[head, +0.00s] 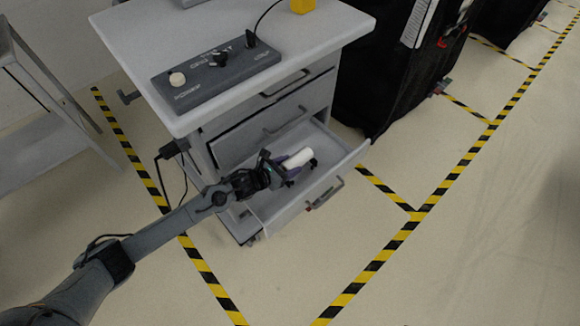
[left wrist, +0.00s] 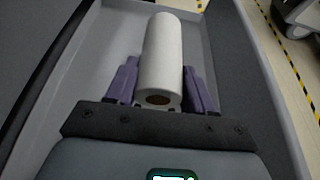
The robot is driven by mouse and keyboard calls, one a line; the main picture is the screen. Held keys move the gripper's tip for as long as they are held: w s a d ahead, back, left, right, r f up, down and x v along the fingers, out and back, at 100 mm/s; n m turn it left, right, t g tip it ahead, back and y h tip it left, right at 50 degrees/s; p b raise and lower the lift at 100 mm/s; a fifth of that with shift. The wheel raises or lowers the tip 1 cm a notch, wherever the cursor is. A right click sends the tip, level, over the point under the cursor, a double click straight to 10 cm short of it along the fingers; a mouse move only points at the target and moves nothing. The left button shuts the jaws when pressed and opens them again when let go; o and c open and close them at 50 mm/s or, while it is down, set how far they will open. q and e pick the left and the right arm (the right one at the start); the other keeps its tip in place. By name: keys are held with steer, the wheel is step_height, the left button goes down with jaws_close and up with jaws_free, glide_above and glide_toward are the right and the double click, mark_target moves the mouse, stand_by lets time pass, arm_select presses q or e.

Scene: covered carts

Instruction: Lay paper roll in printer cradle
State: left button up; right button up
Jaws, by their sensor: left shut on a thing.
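The white paper roll (head: 298,158) is over or in the open bottom drawer (head: 338,150) of the white cart. In the left wrist view the roll (left wrist: 162,55) points away from me, its brown core hole facing me. My left gripper (head: 285,166) reaches into the drawer. Its purple fingers (left wrist: 161,85) are shut on the roll, one on each side. I cannot tell whether the roll still touches the drawer floor. I cannot make out a printer cradle. My right gripper is not in view.
A grey control box (head: 215,72) with knobs and a cable lies on the cart top (head: 318,30), with a yellow object (head: 302,5) behind. A black covered cart (head: 385,75) stands to the right. A metal rack (head: 40,130) stands left. The striped floor in front is clear.

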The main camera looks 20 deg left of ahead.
arm_select(q)
steer(key=shift+d+f+b, duration=0.3)
steer(key=shift+f+b, duration=0.3)
steer(key=shift+f, duration=0.2)
steer(key=shift+a+f+b, duration=0.15)
steer(key=shift+f+b, duration=0.4)
steer(key=shift+f, duration=0.1)
steer(key=shift+f+b, duration=0.3)
steer(key=shift+f, duration=0.1)
steer(key=shift+f, duration=0.25)
